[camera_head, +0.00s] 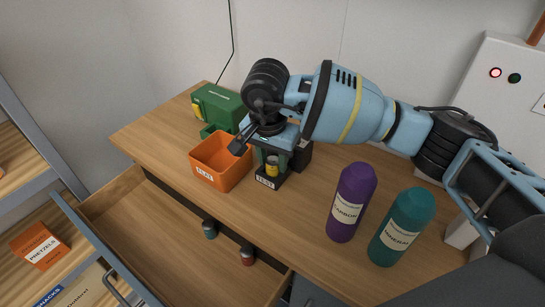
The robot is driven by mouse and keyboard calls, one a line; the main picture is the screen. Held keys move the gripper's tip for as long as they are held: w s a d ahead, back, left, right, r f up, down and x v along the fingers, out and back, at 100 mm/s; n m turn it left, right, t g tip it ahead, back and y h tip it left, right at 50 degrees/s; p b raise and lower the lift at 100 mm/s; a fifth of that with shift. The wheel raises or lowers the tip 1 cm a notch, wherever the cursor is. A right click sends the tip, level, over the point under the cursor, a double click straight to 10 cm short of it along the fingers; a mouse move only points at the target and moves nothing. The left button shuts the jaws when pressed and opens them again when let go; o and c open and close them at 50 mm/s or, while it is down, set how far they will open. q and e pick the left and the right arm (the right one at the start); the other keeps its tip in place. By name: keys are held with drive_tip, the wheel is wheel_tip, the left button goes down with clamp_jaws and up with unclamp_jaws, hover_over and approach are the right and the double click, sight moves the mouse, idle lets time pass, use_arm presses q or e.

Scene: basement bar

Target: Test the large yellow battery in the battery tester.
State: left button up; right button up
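The battery tester (268,181) is a small dark stand with a "TEST" label and a blue-grey upper part, on the wooden worktop. The yellow battery (272,167) stands upright in its front bay, under the upper part. My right gripper (243,141) comes in from the right and hangs above and just left of the tester, with its dark fingers pointing down-left. I see nothing held in it, but its fingers overlap and their gap is unclear. Whether it touches the tester's top cannot be told. My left gripper is out of view.
An orange bin (208,181) stands left of the tester, and a green machine (219,107) behind it. Purple (350,203) and teal (402,226) bottles stand at right. The open drawer (165,228) in front holds a teal battery (209,229) and a red one (247,256).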

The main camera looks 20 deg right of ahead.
drive_tip(key=o, duration=0.3)
drive_tip(key=shift+o, duration=0.2)
drive_tip(key=shift+s+a+r, duration=0.1)
drive_tip(key=shift+r, duration=1.2)
drive_tip(key=shift+s+a+r, duration=0.15)
drive_tip(key=shift+r, duration=1.15)
drive_tip(key=shift+s+a+r, duration=0.1)
drive_tip(key=shift+r, duration=1.2)
